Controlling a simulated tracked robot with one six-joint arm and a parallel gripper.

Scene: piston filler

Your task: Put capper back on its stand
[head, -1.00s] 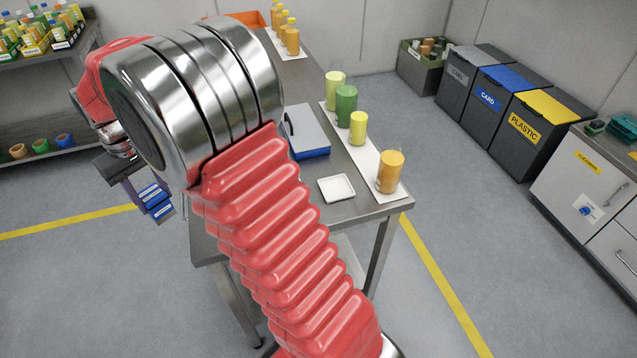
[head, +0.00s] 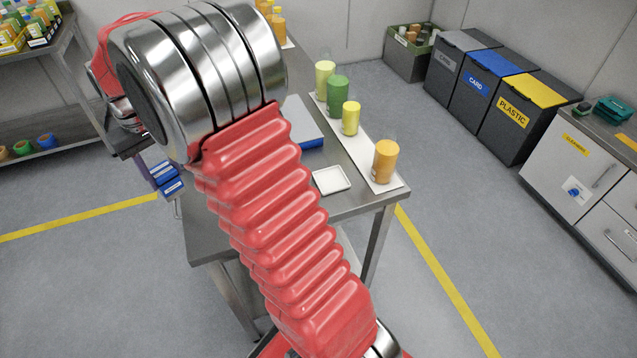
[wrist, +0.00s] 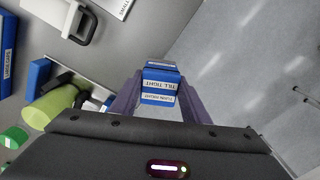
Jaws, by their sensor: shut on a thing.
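My gripper (wrist: 159,92), with its purple fingers, is shut on a blue, block-like tool with white labels, which I take for the capper (wrist: 159,77). One label reads "TILL TIGHT". In the head view the blue capper (head: 168,181) shows at the left edge of the steel table (head: 226,240), partly behind my arm, which hides most of the gripper. In the wrist view it hangs past the table edge, with grey floor behind it. I cannot make out the stand for certain in either view.
In the wrist view a yellow-green cup (wrist: 52,104), a blue block (wrist: 38,73) and a black handle (wrist: 80,22) lie left of the gripper. In the head view a white tray (head: 331,180) and an orange cup (head: 385,162) stand on the table's right side.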

